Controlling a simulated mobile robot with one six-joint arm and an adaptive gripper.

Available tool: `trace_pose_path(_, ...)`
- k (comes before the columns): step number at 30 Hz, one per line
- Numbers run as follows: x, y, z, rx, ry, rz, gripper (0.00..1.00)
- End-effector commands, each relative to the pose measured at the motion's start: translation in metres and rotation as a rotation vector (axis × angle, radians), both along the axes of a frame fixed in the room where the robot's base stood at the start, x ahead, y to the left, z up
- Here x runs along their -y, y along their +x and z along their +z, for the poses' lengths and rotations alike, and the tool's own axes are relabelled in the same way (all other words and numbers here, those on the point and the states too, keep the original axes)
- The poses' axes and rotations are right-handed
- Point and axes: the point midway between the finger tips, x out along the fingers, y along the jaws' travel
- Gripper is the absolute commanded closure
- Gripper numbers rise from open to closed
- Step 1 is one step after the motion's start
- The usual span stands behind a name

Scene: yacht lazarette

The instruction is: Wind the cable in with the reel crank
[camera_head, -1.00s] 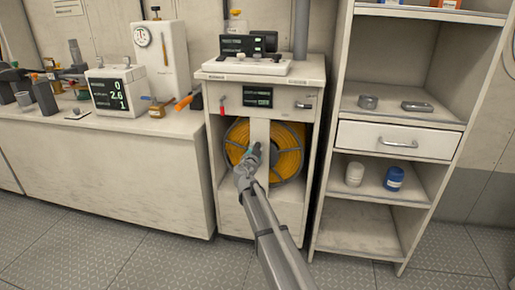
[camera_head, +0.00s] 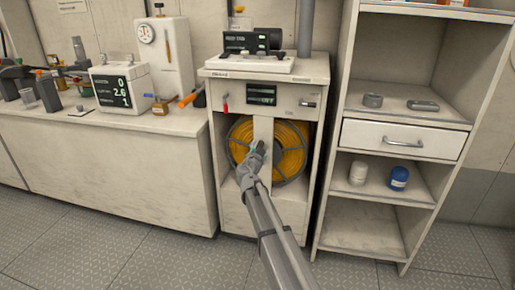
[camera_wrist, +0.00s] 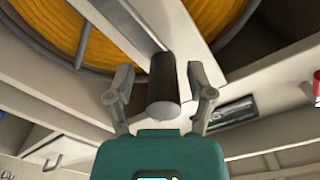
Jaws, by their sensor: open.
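The cable reel (camera_head: 291,150) is wound with yellow-orange cable and sits in the open bay of a white cabinet, behind an upright post. It also fills the top of the wrist view (camera_wrist: 55,30). The dark cylindrical crank handle (camera_wrist: 164,85) stands between the two fingers of my gripper (camera_wrist: 163,100) in the wrist view. The fingers are spread on either side of the handle, with gaps showing, so they do not grip it. In the head view my gripper (camera_head: 256,152) is in front of the reel and hides the handle.
The cabinet (camera_head: 228,205) has a small display (camera_head: 262,95) and a red lever (camera_head: 224,103) above the bay. A shelf unit (camera_head: 345,235) stands close on the right, a long counter (camera_head: 120,170) on the left. The floor in front is clear.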

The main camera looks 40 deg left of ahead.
Motion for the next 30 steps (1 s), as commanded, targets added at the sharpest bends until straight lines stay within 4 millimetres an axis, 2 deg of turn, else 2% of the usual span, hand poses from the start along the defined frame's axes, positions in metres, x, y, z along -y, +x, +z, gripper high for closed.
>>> trace_pose_path(8,0.000,-0.003,0.000,0.001,-0.001,0.003,0.31)
trace_pose_path(14,0.006,-0.017,0.000,0.001,-0.001,0.004,0.31)
trace_pose_path(30,0.040,-0.092,0.000,0.000,-0.001,0.004,0.31)
